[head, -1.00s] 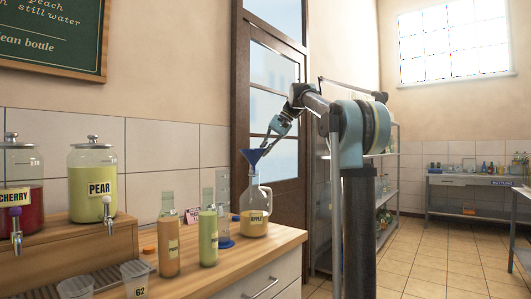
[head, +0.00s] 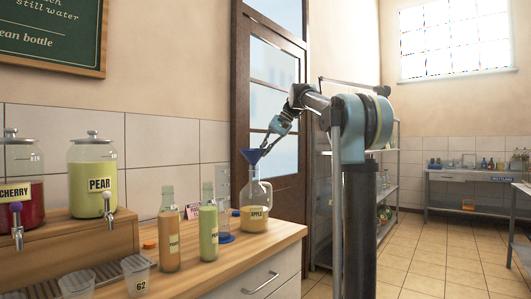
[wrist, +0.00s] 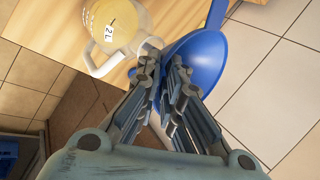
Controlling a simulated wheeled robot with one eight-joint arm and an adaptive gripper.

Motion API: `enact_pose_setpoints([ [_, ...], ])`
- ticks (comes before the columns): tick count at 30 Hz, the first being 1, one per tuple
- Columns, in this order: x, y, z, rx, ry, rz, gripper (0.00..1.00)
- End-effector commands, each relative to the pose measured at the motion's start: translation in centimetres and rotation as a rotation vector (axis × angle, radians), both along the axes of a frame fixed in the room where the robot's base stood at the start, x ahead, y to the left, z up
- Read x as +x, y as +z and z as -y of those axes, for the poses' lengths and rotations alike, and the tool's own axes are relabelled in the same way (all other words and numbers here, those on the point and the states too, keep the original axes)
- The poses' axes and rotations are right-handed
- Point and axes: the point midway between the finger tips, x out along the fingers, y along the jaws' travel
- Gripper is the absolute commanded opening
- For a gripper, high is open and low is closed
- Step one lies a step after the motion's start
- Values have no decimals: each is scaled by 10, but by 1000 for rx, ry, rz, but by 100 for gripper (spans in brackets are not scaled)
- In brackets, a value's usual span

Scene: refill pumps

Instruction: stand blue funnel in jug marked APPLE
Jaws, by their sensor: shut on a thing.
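In the wrist view my gripper (wrist: 164,72) is shut on the edge of the funnel (wrist: 205,60). There the blue spout shows to the right of the jug (wrist: 118,22), apart from it.
An orange bottle (head: 169,240) and a green bottle (head: 208,232) stand left of the jug, with a clear cylinder (head: 224,215) behind them. PEAR (head: 92,178) and CHERRY (head: 20,180) dispensers stand further left. Plastic cups (head: 136,275) are in front. The counter's front right is clear.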

Motion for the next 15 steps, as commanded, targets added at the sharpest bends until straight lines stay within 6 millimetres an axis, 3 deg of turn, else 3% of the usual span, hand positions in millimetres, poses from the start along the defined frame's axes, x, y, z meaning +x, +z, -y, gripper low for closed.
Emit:
enact_pose_setpoints([
  [13,0,-8,0,0,0,0,0],
  [15,0,-8,0,0,0,0,20],
])
